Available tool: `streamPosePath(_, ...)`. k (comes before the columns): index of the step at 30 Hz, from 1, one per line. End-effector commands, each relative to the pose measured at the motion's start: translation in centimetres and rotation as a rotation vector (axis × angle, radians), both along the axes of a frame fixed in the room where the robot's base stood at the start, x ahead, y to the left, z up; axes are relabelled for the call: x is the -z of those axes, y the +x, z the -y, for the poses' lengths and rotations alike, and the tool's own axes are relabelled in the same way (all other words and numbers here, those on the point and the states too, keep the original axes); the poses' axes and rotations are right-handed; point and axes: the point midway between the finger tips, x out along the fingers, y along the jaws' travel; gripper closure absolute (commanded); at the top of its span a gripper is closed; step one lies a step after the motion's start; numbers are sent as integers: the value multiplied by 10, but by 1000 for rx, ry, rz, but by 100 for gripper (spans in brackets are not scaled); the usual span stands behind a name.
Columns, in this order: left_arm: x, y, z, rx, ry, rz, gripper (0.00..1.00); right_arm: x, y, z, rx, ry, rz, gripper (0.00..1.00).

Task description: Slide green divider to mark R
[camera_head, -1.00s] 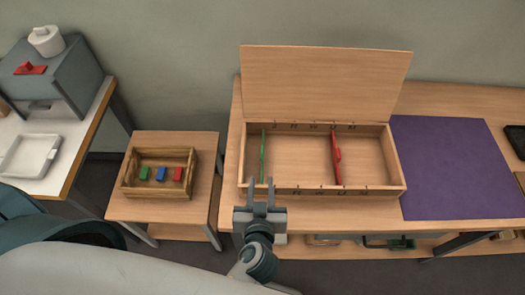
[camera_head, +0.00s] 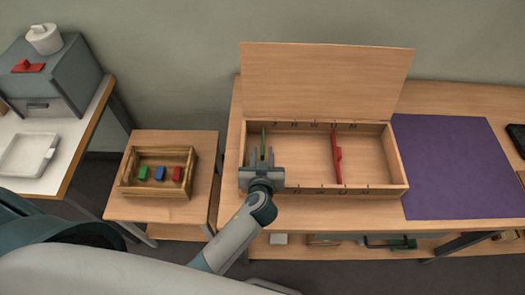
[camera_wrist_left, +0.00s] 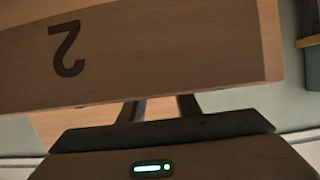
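The green divider (camera_head: 263,139) stands upright near the left end of the open wooden box (camera_head: 398,160). The back rim carries letter marks, with mark R (camera_head: 293,125) to the right of the green divider. My left gripper (camera_head: 262,153) is over the box's front left part, its two fingers apart, one on each side of the divider's line as seen from the head. My gripper hides the divider's near part; contact cannot be told. In the left wrist view the fingers (camera_wrist_left: 160,108) are apart before a wooden wall with a dark character; no green shows there. My right gripper is not in view.
A red divider (camera_head: 336,158) stands farther right in the box. The box's lid (camera_head: 325,80) is raised at the back. A purple mat (camera_head: 455,165) lies to the right. A small crate (camera_head: 128,184) with green, blue and red blocks stands on a side table to the left.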

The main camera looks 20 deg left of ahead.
Motion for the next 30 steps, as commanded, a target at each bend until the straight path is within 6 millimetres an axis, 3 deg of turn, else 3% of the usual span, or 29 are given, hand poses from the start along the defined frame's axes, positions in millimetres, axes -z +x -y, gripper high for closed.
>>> streamPosePath(6, 7, 15, -4, 0, 1, 0, 70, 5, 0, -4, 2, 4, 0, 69)
streamPosePath(16, 8, 17, -5, 0, 0, -1, 70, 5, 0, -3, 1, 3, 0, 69)
streamPosePath(17, 8, 17, -5, 0, 0, -1, 73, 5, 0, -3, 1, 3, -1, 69)
streamPosePath(20, 8, 17, -5, 0, 0, -1, 97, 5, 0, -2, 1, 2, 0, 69)
streamPosePath(21, 8, 17, -5, 0, 0, -1, 100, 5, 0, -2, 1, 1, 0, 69)
streamPosePath(30, 9, 18, -1, -1, -3, 0, 100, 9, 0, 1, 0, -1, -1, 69)
